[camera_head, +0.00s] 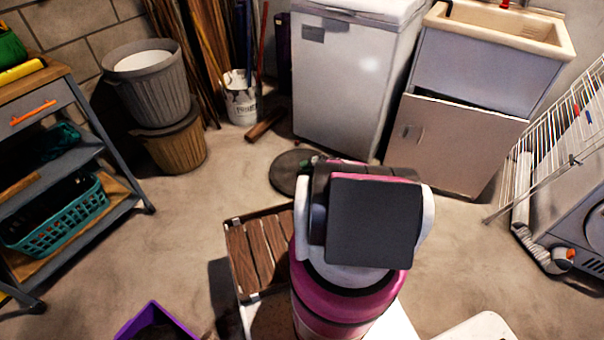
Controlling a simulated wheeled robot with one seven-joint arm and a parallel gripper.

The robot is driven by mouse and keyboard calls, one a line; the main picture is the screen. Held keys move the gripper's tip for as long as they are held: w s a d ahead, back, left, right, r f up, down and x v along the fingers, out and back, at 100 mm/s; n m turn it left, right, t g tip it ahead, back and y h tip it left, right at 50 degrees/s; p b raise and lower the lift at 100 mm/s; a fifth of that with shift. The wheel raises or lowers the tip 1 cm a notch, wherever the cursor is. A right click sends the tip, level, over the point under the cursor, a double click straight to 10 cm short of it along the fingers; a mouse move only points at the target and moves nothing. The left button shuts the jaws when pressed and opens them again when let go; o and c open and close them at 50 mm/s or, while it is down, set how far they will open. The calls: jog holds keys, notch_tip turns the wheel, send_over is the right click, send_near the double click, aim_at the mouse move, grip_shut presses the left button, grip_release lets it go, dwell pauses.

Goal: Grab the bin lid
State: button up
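A flat, dark round disc that looks like the bin lid (287,173) lies on the concrete floor in front of the white cabinet. Its right part is hidden behind my arm. A grey ribbed bin (152,95) stands at the upper left on top of a brown woven basket (177,148). A pale round surface shows inside its rim; I cannot tell whether it is a cover. My pink, white and black arm fills the lower middle of the view. No gripper fingers can be made out, so I cannot see anything held.
A slatted wooden piece (258,254) stands left of my arm. A shelf cart (62,88) is at left, a purple container (153,322) at the bottom. A paint bucket (241,104), white cabinet (345,80), sink unit (465,75) and wire rack (548,135) line the back and right. Floor at centre left is clear.

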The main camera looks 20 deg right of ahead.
jog(key=shift+x, duration=0.9)
grip_shut()
jog(key=shift+r, duration=0.1)
